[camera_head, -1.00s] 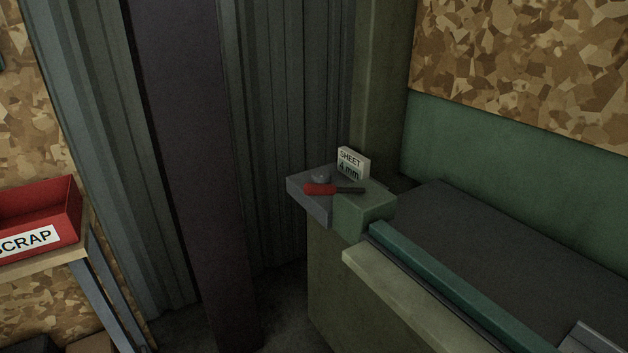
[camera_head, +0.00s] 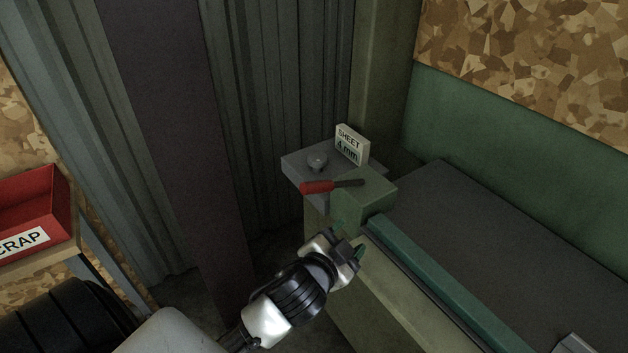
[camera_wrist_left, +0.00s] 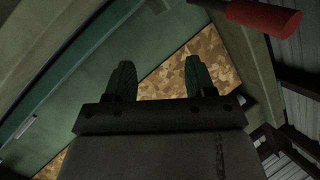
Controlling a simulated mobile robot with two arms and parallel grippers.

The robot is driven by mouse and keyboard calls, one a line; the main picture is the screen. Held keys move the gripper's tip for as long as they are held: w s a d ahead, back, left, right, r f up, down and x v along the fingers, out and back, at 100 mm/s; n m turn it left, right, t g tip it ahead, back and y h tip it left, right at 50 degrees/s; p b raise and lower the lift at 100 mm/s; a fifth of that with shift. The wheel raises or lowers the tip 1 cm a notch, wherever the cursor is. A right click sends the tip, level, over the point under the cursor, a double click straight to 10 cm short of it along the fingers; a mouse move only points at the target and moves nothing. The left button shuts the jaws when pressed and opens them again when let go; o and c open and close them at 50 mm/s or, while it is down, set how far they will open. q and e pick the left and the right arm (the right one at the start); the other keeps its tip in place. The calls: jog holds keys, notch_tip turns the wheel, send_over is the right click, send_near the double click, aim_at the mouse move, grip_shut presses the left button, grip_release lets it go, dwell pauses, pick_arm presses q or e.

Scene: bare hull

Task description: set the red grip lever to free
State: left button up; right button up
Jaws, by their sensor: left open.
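The red grip lever (camera_head: 317,187) has a red handle and a dark shaft. It lies across the top of a green block (camera_head: 362,206) at the machine's left end, with its red end pointing left. In the left wrist view the red grip (camera_wrist_left: 264,15) shows at the upper right. My left gripper (camera_head: 352,250) is below and a little right of the lever in the head view, apart from it. Its two green-tipped fingers (camera_wrist_left: 160,80) are open with nothing between them. My right gripper is not in view.
A grey ledge (camera_head: 296,165) with a round knob (camera_head: 317,161) and a "SHEET 4 mm" sign (camera_head: 351,144) is behind the lever. The green machine with its dark bed (camera_head: 450,235) extends right. A red SCRAP bin (camera_head: 40,205) is at left. A dark post (camera_head: 175,130) stands left of the machine.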

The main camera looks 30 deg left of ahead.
pick_arm(q)
jog(key=w+d+r+m+g+h, duration=0.1)
jog(key=w+d+r+m+h, duration=0.3)
jog(key=r+m+h, duration=0.6)
jog(key=w+d+r+m+g+h, duration=0.1)
jog(key=d+r+m+h, duration=0.6)
jog(key=m, duration=0.6)
jog(key=m+g+y, duration=1)
jog(key=g+y, duration=0.4)
jog(key=y, duration=0.1)
send_near(314, 187)
jog(key=w+a, duration=0.1)
jog(key=f, duration=0.3)
jog(key=d+f+p, duration=0.1)
jog(key=f, duration=0.3)
jog(key=d+f+p, duration=0.1)
jog(key=f, duration=0.3)
jog(key=shift+s, duration=0.1)
